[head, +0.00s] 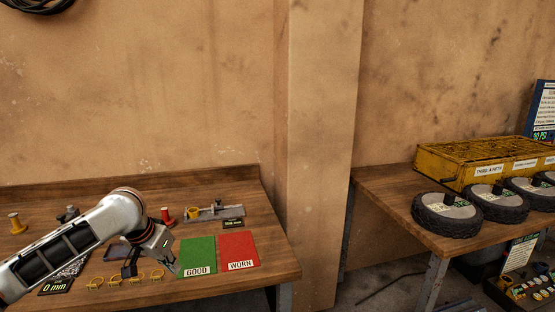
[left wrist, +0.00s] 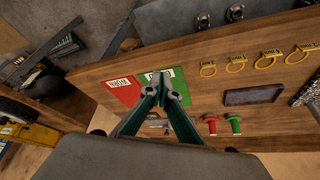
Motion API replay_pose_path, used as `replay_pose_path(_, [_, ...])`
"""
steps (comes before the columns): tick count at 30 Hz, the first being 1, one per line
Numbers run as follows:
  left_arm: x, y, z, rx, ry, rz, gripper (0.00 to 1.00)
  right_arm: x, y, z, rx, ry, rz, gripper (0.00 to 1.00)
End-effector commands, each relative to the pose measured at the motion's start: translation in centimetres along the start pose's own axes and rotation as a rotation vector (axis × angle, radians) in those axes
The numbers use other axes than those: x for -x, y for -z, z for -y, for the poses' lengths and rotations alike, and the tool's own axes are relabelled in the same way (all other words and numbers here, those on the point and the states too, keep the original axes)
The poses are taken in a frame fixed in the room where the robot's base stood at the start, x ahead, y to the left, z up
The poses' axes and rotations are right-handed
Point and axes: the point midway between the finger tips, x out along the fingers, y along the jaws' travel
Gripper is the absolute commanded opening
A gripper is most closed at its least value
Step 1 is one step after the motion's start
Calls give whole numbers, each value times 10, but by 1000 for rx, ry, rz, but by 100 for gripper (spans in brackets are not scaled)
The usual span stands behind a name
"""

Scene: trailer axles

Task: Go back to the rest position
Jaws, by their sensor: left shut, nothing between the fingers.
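My left arm reaches in from the left over the wooden workbench (head: 268,207). My left gripper (head: 173,265) is shut and empty, just left of the green mat marked GOOD (head: 198,252). In the left wrist view the closed fingertips (left wrist: 165,84) overlap the green mat (left wrist: 158,75), with the red mat marked WORN (left wrist: 122,90) beside it. The gripper seems to be above the bench; its exact height is hard to tell. The red mat (head: 238,248) is also clear in the head view. My right gripper is not in view.
Yellow rings (head: 135,279), a red peg (head: 167,215) and a measuring tool (head: 213,212) lie on the bench. A dark flat device (left wrist: 253,95) lies near the rings. A wall pillar separates a second bench with wheels (head: 447,214) and a yellow crate (head: 470,160).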

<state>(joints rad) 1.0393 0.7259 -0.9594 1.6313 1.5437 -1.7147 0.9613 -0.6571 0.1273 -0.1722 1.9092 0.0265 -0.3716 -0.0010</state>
Motion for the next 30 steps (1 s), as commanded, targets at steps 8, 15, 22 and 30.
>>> replay_pose_path(8, [-63, -28, -58, -44, -103, -65, 0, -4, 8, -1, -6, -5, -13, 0])
replay_pose_path(15, [-120, -70, -120, -61, -204, -178, 0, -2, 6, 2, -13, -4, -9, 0])
replay_pose_path(22, [-157, -121, -162, -42, -250, -311, 0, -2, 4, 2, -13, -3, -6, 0])
replay_pose_path(30, [-180, -200, -176, -7, -193, -440, 0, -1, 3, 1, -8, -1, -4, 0])
